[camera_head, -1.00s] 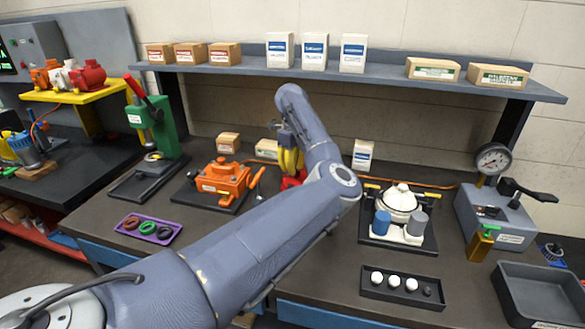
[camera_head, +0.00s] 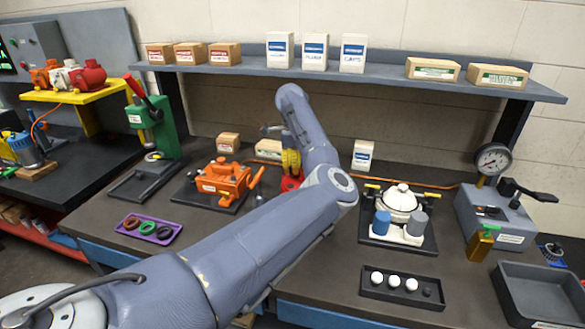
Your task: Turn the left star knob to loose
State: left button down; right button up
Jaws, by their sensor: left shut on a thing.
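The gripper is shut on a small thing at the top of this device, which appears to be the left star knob. The knob itself is hidden between the fingers, so its shape and setting cannot be made out. My right gripper is not in view.
An orange motor (camera_head: 222,181) stands left of the gripper. A white round-lidded unit (camera_head: 402,203) stands to the right, with a gauge press (camera_head: 495,215) beyond it. Small boxes (camera_head: 269,149) stand behind. A shelf (camera_head: 330,78) spans the back. A purple tray (camera_head: 150,229) lies front left.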

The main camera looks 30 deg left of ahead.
pick_arm(q)
jog(key=shift+n, duration=1)
jog(key=c, duration=1.2)
grip_release()
jog(key=shift+o, duration=0.2)
notch_tip(320, 180, up, 12)
